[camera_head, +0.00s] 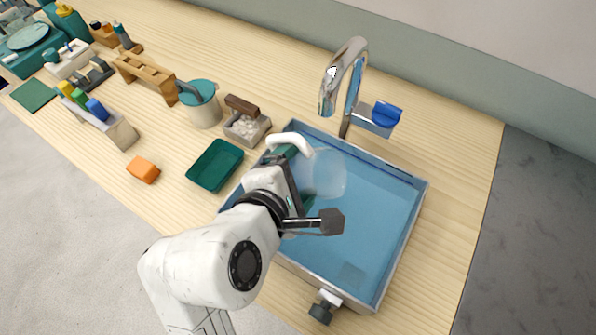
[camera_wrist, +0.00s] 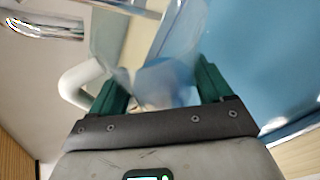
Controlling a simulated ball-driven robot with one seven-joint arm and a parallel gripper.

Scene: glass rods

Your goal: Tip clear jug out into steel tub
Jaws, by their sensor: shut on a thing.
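The clear jug (camera_head: 328,174) is a pale, see-through vessel with a white handle (camera_head: 290,141). It is held over the steel tub (camera_head: 378,232), whose inside looks blue. My gripper (camera_wrist: 160,85) is shut on the jug, with its green fingers on either side of it in the wrist view. The jug (camera_wrist: 183,48) looks tilted there, and its white handle (camera_wrist: 78,85) sticks out to the left. My arm hides the near left part of the tub. I cannot tell whether anything is flowing out of the jug.
A chrome tap (camera_head: 345,80) stands behind the tub, beside a blue item in a holder (camera_head: 386,115). The counter right of the tub is clear.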

